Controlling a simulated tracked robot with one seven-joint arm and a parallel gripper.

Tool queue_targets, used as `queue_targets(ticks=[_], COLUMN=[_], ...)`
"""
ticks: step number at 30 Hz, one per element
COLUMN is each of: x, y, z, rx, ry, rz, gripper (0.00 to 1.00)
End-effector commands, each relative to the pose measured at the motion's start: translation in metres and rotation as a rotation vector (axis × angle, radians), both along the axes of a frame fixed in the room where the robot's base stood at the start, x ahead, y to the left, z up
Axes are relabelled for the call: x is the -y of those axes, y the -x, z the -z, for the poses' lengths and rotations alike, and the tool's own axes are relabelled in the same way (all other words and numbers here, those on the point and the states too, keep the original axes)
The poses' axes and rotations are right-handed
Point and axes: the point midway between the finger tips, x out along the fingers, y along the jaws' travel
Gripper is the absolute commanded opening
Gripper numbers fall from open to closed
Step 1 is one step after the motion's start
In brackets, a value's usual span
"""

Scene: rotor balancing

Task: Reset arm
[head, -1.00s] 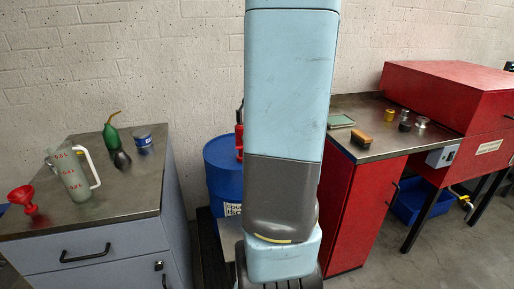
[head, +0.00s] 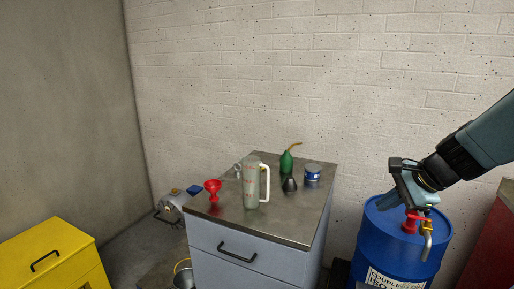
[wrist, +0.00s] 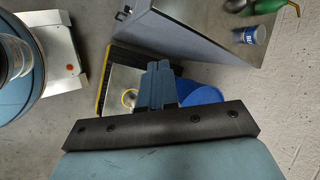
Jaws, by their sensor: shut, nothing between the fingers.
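My arm comes in from the right edge of the head view. My gripper (head: 416,205) hangs over the top of a blue drum (head: 385,245), near the drum's red fitting and brass tap (head: 426,240). I cannot tell from the head view how much height lies between them. In the wrist view my gripper's blue fingers (wrist: 158,72) are together with nothing between them. Part of the blue drum (wrist: 205,95) shows beside and behind them.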

Motion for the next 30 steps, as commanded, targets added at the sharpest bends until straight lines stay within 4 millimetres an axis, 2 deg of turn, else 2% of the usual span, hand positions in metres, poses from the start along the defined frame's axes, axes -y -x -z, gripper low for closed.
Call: queue_targets(ticks=[1, 6, 9, 15, 21, 30], x=[-0.014, -0.047, -0.060, -0.072, -0.075, -0.075], y=[0.007, 0.035, 0.051, 0.077, 0.088, 0.089], z=[-0.009, -0.029, -0.041, -0.061, -0.072, -0.072], rx=[0.028, 0.105, 0.149, 0.213, 0.235, 0.235], ry=[0.078, 0.354, 0.523, 0.817, 0.960, 0.974], rz=[-0.118, -0.499, -0.710, -1.033, -1.170, -1.183], gripper=[0.00, 0.00, 0.00, 0.00, 0.00, 0.00])
